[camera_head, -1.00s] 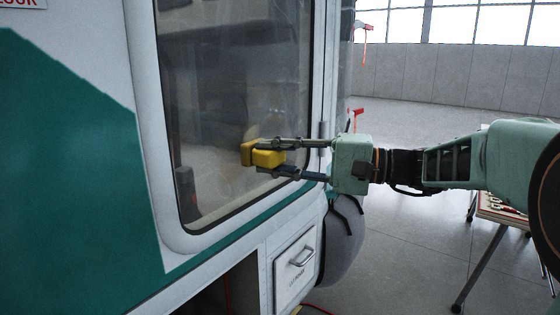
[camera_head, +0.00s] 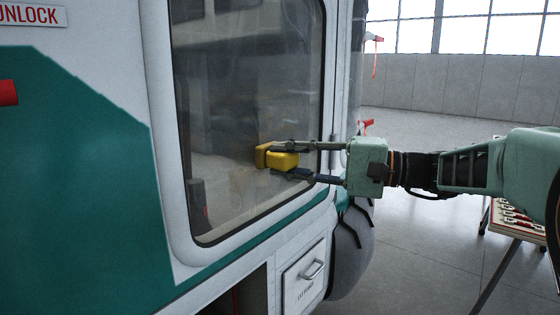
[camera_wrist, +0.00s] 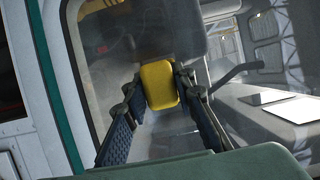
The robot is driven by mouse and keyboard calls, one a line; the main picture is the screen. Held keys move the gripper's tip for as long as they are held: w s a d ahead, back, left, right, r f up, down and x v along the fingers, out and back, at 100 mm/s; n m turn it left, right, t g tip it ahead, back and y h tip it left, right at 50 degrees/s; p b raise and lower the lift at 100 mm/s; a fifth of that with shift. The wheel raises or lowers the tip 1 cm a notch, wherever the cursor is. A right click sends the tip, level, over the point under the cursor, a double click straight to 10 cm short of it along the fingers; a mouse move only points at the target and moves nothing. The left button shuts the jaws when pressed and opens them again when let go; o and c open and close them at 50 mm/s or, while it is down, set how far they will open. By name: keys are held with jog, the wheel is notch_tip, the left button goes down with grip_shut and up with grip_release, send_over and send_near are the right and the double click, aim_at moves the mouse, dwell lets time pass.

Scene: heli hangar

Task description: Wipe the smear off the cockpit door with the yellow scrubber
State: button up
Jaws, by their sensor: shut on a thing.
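The cockpit door (camera_head: 160,165) is white and green with a large dark window (camera_head: 235,100). My gripper (camera_head: 285,160) reaches in from the right and is shut on the yellow scrubber (camera_head: 284,161). The scrubber is at the lower right part of the window, at or very near the glass; I cannot tell whether it touches. The wrist view shows the scrubber (camera_wrist: 159,86) between the two fingers, with the window behind it. A faint pale haze shows on the glass around the scrubber, but I cannot make out a distinct smear.
A panel with a handle (camera_head: 312,270) is below the door's right side. A table (camera_head: 518,222) with small items stands at the right. An UNLOCK sign (camera_head: 32,15) is at the upper left. Open floor (camera_head: 420,265) lies to the right of the helicopter.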

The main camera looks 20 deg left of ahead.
aim_at(293, 162)
jog(key=shift+w+d, duration=0.4)
jog(key=shift+w, duration=0.35)
jog(key=shift+s+d+b, duration=0.25)
jog(key=shift+s+d, duration=0.15)
jog(key=shift+d, duration=0.5)
jog(key=shift+s+d+b, duration=0.2)
jog(key=shift+s+d, duration=0.2)
jog(key=shift+d, duration=0.55)
jog(key=shift+s+d+b, duration=0.25)
jog(key=shift+s+d, duration=0.15)
jog(key=shift+d, duration=0.5)
jog(key=shift+s+d+b, duration=0.15)
jog(key=shift+s+d, duration=0.15)
jog(key=shift+d, duration=0.4)
jog(key=shift+s+d+b, duration=0.15)
jog(key=shift+s+d, duration=0.1)
jog(key=shift+d, duration=0.45)
